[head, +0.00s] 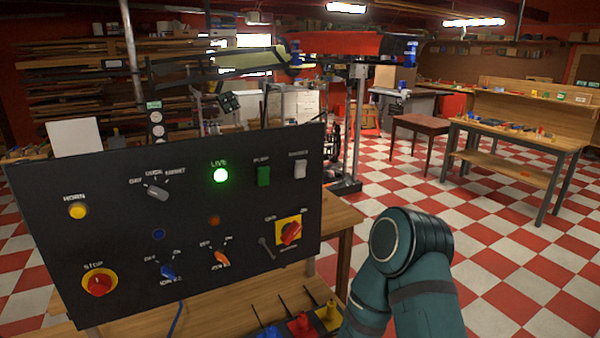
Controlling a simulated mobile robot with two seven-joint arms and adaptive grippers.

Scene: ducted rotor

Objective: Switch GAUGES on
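A black control panel (110,245) fills the left half of the head view. A round green lamp (221,175) labelled LIVE glows. Neither gripper is in view. Only a teal link of my arm shows at the lower right, in front of and right of the panel.
The panel also bears a yellow HORN button (78,211), a red STOP knob (98,283), a grey selector (157,192), blue (168,271) and orange (222,258) knobs, and a red rotary switch (290,232) on yellow. Coloured terminals (301,325) stand below.

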